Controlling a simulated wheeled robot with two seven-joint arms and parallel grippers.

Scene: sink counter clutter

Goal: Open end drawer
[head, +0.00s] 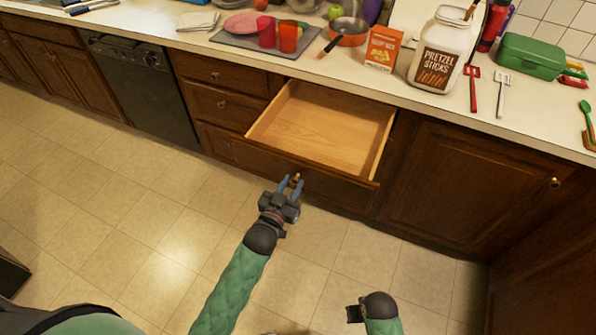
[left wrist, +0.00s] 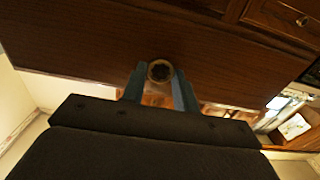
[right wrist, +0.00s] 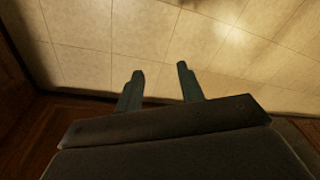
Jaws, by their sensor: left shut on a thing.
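The drawer (head: 335,130) stands pulled out from the cabinet in the head view, its pale wooden inside empty. Its dark front panel (head: 330,187) faces me, and the panel also fills the upper part of the left wrist view (left wrist: 90,45). My left gripper (head: 291,184) is at the front panel, its blue fingers shut on the round brass knob (left wrist: 160,71). The knob sits between both fingertips in the left wrist view. My right gripper (right wrist: 158,75) is open and empty above the floor, with its fingers apart; in the head view it is at the bottom.
The counter above holds a pretzel jar (head: 438,50), an orange box (head: 382,48), a pan (head: 348,30), red cups (head: 288,37) and a green container (head: 530,56). A closed cabinet door (head: 470,185) is at right, a dishwasher (head: 140,85) at left. The tiled floor (head: 150,220) is clear.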

